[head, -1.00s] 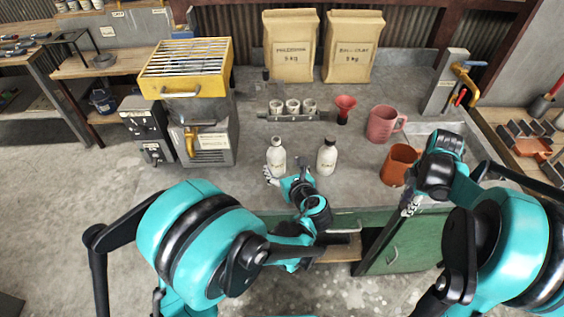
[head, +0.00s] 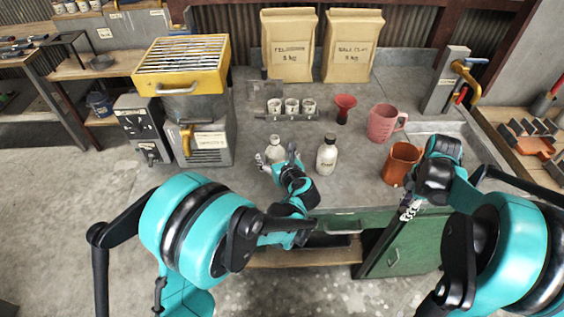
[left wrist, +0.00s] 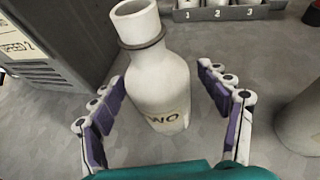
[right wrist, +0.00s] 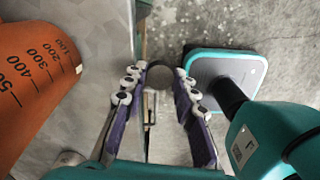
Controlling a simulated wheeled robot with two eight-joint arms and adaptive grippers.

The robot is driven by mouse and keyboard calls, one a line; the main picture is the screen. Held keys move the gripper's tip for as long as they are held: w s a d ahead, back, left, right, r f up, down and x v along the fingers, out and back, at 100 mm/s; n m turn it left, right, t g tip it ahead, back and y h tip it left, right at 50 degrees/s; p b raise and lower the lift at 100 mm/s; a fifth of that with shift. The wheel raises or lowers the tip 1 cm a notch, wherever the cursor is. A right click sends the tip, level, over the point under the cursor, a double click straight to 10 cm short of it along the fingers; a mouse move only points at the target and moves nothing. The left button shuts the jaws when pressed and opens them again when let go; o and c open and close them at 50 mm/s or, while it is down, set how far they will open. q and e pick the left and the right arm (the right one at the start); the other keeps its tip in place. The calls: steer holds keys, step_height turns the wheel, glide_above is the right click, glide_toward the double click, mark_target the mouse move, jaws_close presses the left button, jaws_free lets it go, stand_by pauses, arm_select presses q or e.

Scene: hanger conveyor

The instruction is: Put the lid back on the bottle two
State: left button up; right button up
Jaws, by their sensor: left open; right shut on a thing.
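Bottle two (head: 275,145) is white, stands upright on the counter and has no lid. In the left wrist view its open neck (left wrist: 137,22) and label "WO" show. My left gripper (head: 278,160) is open, with one finger on each side of bottle two (left wrist: 156,90); a gap shows beside the fingers. My right gripper (head: 408,212) hangs near the counter's front edge. In the right wrist view its fingertips (right wrist: 161,82) are shut on a small dark round thing (right wrist: 163,73), seemingly the lid, partly hidden by the fingers.
A second white bottle (head: 327,155) with a dark cap stands right of bottle two. An orange measuring jug (head: 400,164) stands close to my right gripper, a pink jug (head: 383,123) behind it. A cup rack (head: 290,116) and red funnel (head: 344,108) stand farther back.

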arm_select(q)
steer(key=c, duration=1.4)
steer(key=shift+r, duration=0.15)
arm_select(e)
steer(key=shift+r, duration=0.1)
